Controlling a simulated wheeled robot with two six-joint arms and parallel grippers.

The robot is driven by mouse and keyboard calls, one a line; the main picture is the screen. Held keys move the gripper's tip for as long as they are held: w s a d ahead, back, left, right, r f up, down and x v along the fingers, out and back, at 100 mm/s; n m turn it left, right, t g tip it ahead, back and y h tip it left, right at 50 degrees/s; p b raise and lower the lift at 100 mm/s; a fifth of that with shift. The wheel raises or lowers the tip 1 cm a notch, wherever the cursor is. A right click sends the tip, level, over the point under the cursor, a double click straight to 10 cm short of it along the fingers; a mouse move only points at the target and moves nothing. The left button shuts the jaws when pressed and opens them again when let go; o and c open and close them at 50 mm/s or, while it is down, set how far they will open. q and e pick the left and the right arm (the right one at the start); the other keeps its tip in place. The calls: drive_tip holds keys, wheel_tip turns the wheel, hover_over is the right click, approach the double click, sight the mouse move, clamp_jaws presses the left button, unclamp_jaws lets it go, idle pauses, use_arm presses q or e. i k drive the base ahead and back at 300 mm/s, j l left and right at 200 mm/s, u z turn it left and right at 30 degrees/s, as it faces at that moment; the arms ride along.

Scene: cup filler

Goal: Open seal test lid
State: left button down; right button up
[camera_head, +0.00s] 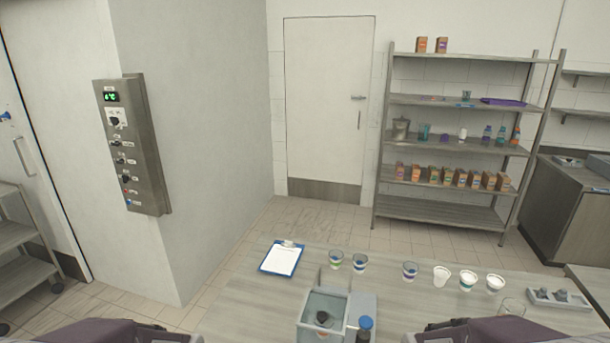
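The seal test device (363,304) stands on the table at the bottom centre, with a box-shaped chamber (304,318) on its left. A dark, rounded thing (323,317) shows inside the chamber. A thin upright panel shows at the chamber's back; I cannot tell whether it is the lid or whether a clear lid covers the top. My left gripper (165,333) is at the bottom edge, left of the device, and mostly cut off. My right gripper (440,326) is at the bottom edge, right of the device, and partly cut off. Neither visibly touches the device.
A dark blue-capped bottle (365,328) stands against the device's right front. A clipboard (282,258) lies behind it to the left. Several cups, including a white one (441,275), stand in a row along the table's back. A grey tray (560,300) is at the right.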

sight(322, 315)
drive_tip(key=i+j, duration=0.1)
drive_tip(key=j, duration=0.25)
drive_tip(key=i+j, duration=0.15)
drive_tip(key=j, duration=0.15)
drive_tip(key=i+j, duration=0.1)
drive_tip(key=j, duration=0.25)
drive_tip(key=i+j, duration=0.1)
drive_tip(key=j, duration=0.25)
drive_tip(key=u, duration=0.05)
